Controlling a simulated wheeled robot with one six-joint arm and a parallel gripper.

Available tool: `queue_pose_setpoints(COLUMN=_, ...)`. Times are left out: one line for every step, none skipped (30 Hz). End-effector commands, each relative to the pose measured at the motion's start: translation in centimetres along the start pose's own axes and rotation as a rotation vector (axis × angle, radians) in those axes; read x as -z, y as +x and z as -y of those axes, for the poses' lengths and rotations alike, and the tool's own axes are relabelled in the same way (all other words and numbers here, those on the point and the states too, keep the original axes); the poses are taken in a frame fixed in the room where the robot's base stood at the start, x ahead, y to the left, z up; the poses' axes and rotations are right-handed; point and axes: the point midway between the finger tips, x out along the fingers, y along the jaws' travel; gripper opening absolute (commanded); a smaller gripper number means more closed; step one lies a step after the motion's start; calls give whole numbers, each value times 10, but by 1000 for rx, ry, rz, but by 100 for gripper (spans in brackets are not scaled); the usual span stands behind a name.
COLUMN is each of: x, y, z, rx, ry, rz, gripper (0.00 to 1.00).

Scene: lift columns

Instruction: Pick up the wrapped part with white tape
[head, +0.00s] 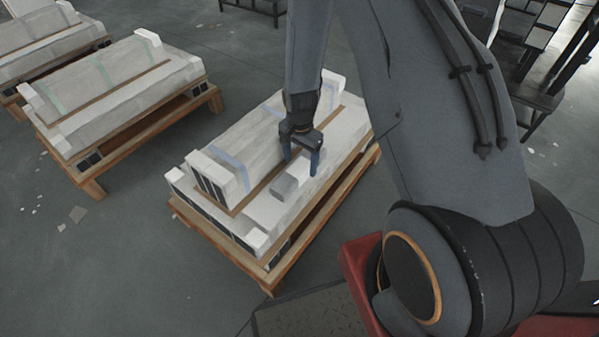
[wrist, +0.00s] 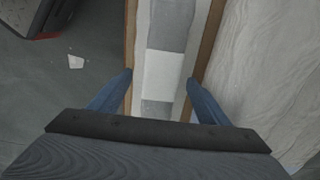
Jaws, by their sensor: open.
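The wrapped part (head: 285,188) is a small grey block lying on the white surface of the near stack, beside a larger wrapped bundle. In the wrist view the grey part (wrist: 170,24) has a broad white tape band (wrist: 163,70) across its middle. My gripper (head: 301,167) is open, pointing down over the part. In the wrist view my blue fingers (wrist: 160,78) stand to either side of the part, around the tape and its near grey end. I cannot tell how far the fingertips reach down its sides. The fingers partly hide it in the head view.
The near stack rests on a wooden pallet (head: 213,241). A long wrapped bundle with blue tape (head: 228,158) lies close beside the part. Two more loaded pallets stand to the left, and a dark rack (head: 541,98) at the right. Grey floor (head: 120,255) lies open at left.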

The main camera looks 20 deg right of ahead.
Motion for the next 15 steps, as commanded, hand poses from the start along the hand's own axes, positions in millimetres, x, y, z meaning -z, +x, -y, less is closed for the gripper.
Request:
queue_pose_setpoints(x=-2, y=9, z=1, rx=-2, ry=-1, rz=2, gripper=70)
queue_pose_setpoints(x=-2, y=14, z=2, rx=-3, ry=-1, rz=2, gripper=70)
queue_pose_setpoints(x=-4, y=20, z=2, rx=-3, ry=-1, rz=2, gripper=70)
queue_pose_setpoints(x=-3, y=25, z=2, rx=-3, ry=-1, rz=2, gripper=70)
queue_pose_setpoints(x=-3, y=29, z=2, rx=-2, ry=-1, rz=1, gripper=70)
queue_pose_setpoints(x=-3, y=34, z=2, rx=-2, ry=-1, rz=1, gripper=70)
queue_pose_setpoints(x=-3, y=36, z=2, rx=-2, ry=-1, rz=1, gripper=70)
queue_pose_setpoints(x=-3, y=37, z=2, rx=-1, ry=-1, rz=1, gripper=70)
queue_pose_setpoints(x=-3, y=38, z=3, rx=-1, ry=-1, rz=0, gripper=70)
queue_pose_setpoints(x=-3, y=38, z=3, rx=0, ry=-1, rz=0, gripper=70)
queue_pose_setpoints(x=-3, y=38, z=3, rx=0, ry=-2, rz=0, gripper=70)
queue_pose_setpoints(x=-3, y=38, z=3, rx=0, ry=-2, rz=0, gripper=70)
queue_pose_setpoints(x=-3, y=38, z=3, rx=0, ry=-2, rz=0, gripper=70)
queue_pose_setpoints(x=-3, y=38, z=3, rx=0, ry=-2, rz=0, gripper=70)
queue_pose_setpoints(x=-3, y=38, z=3, rx=0, ry=-2, rz=0, gripper=67)
